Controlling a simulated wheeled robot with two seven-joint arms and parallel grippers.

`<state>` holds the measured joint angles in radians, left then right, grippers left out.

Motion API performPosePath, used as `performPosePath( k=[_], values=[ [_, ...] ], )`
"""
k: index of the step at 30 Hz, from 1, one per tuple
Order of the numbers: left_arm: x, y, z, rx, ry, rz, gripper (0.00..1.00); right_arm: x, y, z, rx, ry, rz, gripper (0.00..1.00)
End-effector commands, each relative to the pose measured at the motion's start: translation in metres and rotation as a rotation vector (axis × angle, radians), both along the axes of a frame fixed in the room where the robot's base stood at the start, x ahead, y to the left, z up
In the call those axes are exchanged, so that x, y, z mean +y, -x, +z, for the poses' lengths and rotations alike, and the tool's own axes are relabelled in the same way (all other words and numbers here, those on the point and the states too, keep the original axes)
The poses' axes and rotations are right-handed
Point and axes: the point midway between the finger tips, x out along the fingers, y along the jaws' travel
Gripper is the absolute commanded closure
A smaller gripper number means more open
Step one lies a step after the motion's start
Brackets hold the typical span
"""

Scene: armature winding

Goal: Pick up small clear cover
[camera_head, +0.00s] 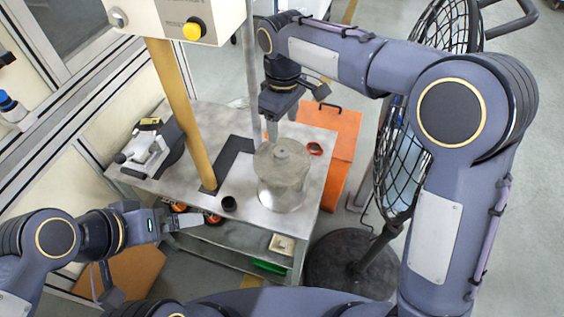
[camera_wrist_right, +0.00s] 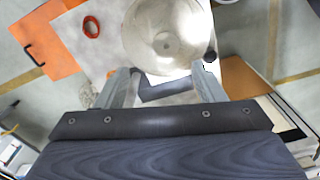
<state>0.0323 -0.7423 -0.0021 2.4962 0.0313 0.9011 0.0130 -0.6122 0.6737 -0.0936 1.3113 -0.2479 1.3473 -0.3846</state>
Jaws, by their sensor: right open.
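A round, greyish, partly see-through cover (camera_head: 284,178) with a small knob on top stands upright on the metal table. I cannot tell what is inside it. It also shows from above as a pale round shape at the top of the right wrist view (camera_wrist_right: 165,32). My right gripper (camera_head: 272,132) points down just behind the cover, above the table. In the right wrist view my right gripper (camera_wrist_right: 163,72) has its fingers apart with nothing held, the cover just beyond the tips. My left gripper (camera_head: 188,220) is at the table's front left edge; its jaw gap is unclear.
The metal table (camera_head: 245,205) also bears a yellow post (camera_head: 172,110), a small black cup (camera_head: 229,203), a red ring (camera_head: 315,148) and a grey clamp-like tool (camera_head: 150,150). An orange cabinet (camera_head: 338,130) and a caged fan (camera_head: 400,170) stand at the right.

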Motion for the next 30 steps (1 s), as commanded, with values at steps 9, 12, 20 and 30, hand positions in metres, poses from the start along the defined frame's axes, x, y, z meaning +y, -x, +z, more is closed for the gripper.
performPosePath(
  k=[9, 12, 20, 30],
  values=[
    [0.000, 0.000, 0.003, 0.000, 0.000, 0.000, 0.00, 0.001, 0.007, -0.039, 0.006, 0.003, -0.001, 0.38],
    [0.000, 0.000, 0.005, 0.000, 0.000, 0.000, 0.00, 0.002, 0.009, -0.055, 0.004, 0.002, -0.001, 0.38],
    [0.000, 0.000, 0.005, 0.000, 0.000, 0.000, 0.00, 0.002, 0.008, -0.071, 0.001, -0.001, -0.001, 0.38],
    [0.000, 0.000, 0.005, 0.000, 0.000, 0.000, 0.00, 0.002, 0.008, -0.071, 0.000, 0.000, -0.001, 0.64]
  ],
)
